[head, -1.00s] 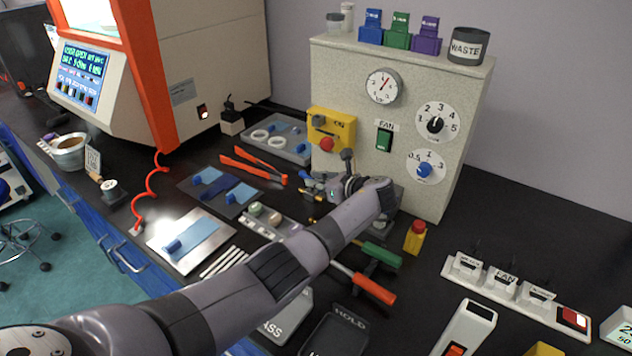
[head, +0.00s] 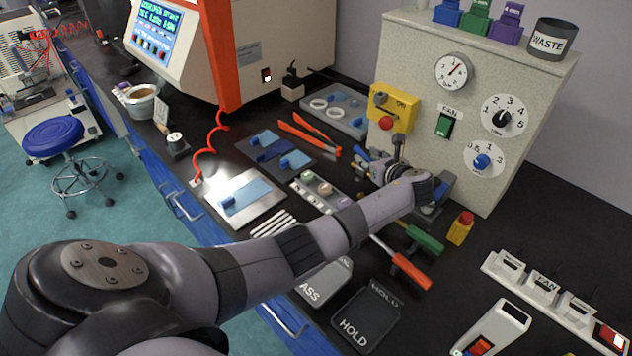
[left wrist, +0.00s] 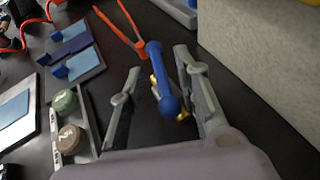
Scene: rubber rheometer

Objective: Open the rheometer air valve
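The air valve shows in the left wrist view as a blue lever (left wrist: 157,62) with a rounded knob end and brass fittings (left wrist: 183,115) beside it. My left gripper (left wrist: 156,64) is open, with its two grey fingers on either side of the lever. Gaps show between the lever and both fingers, and I see no grip. In the head view my left gripper (head: 378,168) is low in front of the grey panel, below the yellow box, and its own arm hides much of it. A bit of blue lever (head: 362,155) shows beside it. My right gripper is not in view.
The grey panel (head: 420,100) carries a gauge (head: 454,72), dials and a yellow switch box (head: 408,101) close above my gripper. Red tongs (head: 310,136) and a blue-grey tray (head: 340,99) lie behind it. Red-handled and green-handled tools (head: 408,270) lie in front.

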